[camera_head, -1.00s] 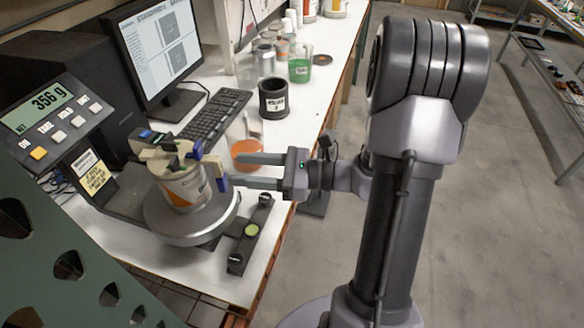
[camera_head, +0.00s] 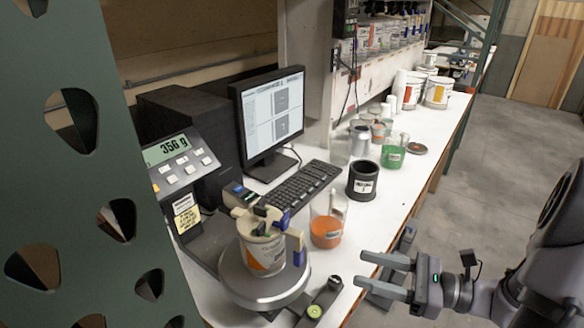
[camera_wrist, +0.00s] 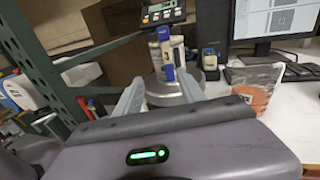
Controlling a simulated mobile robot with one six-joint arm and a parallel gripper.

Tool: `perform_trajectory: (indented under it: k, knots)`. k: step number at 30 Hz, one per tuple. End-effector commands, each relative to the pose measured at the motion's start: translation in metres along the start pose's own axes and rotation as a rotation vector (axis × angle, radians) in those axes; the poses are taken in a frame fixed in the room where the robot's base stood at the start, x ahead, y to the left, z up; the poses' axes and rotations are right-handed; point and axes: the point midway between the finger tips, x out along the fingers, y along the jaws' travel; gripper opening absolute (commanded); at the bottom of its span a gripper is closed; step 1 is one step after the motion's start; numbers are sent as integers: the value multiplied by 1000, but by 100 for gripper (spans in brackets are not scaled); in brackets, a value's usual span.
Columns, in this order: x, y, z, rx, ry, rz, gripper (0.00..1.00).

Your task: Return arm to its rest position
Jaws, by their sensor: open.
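My gripper (camera_head: 384,276) is open and empty, with its two fingers pointing left over the front edge of the bench. It is to the right of the scale and apart from everything on the bench. In the wrist view my gripper (camera_wrist: 160,102) shows both fingers spread, with the scale beyond them. A can with a clamp-like lid (camera_head: 262,252) stands upright on the round scale pan (camera_head: 262,290); the can's lid also shows in the wrist view (camera_wrist: 166,58). The scale display (camera_head: 166,150) reads 356 g.
A beaker of orange liquid (camera_head: 326,232), a black cup (camera_head: 363,182) and a green beaker (camera_head: 392,156) stand on the white bench (camera_head: 395,205). A keyboard (camera_head: 300,187) and monitor (camera_head: 272,115) are behind. A green perforated post (camera_head: 95,200) is at left. The floor at right is clear.

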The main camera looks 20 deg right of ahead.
Motion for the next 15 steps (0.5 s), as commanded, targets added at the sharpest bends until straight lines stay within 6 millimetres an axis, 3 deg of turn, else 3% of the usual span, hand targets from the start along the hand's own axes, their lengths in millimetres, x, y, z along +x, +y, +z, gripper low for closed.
perform_trajectory:
  k: [2,4,6,8,10,15]
  knots:
    - [31,32,4,-107,119,170,47]
    - [60,81,2,-285,297,400,47]
    - [72,125,-7,-514,481,617,47]
    - [73,151,-13,-739,623,762,47]
    - [71,167,-16,-1022,759,876,47]
    - [73,171,2,-1607,918,919,47]
